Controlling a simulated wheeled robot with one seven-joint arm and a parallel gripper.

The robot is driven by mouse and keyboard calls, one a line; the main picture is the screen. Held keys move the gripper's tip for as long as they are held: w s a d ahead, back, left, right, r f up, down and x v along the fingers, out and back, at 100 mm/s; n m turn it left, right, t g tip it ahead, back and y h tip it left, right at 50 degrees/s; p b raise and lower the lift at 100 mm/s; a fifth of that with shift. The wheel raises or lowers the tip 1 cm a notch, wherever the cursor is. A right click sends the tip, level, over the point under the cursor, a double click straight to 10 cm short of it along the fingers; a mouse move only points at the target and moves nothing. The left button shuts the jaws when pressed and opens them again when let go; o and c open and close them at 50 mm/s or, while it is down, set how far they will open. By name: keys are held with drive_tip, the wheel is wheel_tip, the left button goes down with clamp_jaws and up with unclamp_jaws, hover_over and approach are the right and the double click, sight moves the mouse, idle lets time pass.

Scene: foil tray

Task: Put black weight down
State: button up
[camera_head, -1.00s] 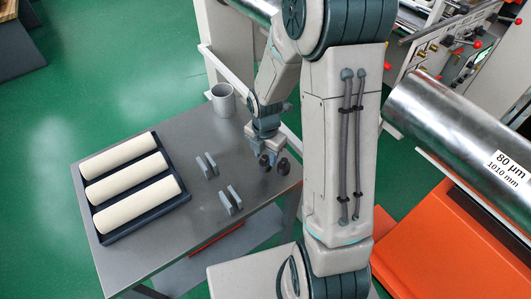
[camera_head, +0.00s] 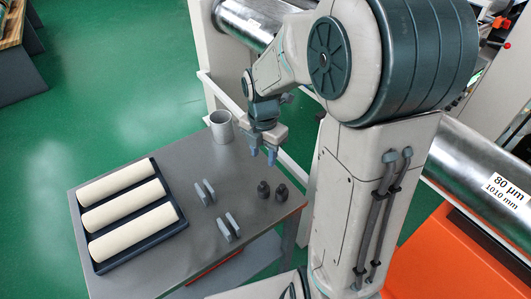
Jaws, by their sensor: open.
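Two small black weights stand upright side by side on the grey table (camera_head: 165,262), near its right edge. One is the left black weight (camera_head: 263,190), the other the right black weight (camera_head: 282,192). My gripper (camera_head: 262,157) is above and behind them, pointing down, open and empty. It is apart from both weights.
A dark tray (camera_head: 98,262) with three cream rolls fills the table's left side. Two grey upright holders, the rear one (camera_head: 205,192) and the front one (camera_head: 229,225), stand mid-table. A grey mug (camera_head: 221,127) stands at the back corner. A large metal roller (camera_head: 470,170) lies to the right.

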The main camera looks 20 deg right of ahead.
drive_tip(key=s+r+m+t, duration=0.1)
drive_tip(key=s+r+m, duration=0.3)
drive_tip(key=s+m, duration=0.3)
drive_tip(key=s+r+m+t, duration=0.2)
drive_tip(key=s+r+m, duration=0.3)
drive_tip(key=m, duration=1.3)
drive_tip(key=shift+s+r+t, duration=0.2)
drive_tip(key=shift+s+t, duration=0.1)
drive_tip(key=shift+s, duration=0.85)
drive_tip(key=shift+a, duration=0.1)
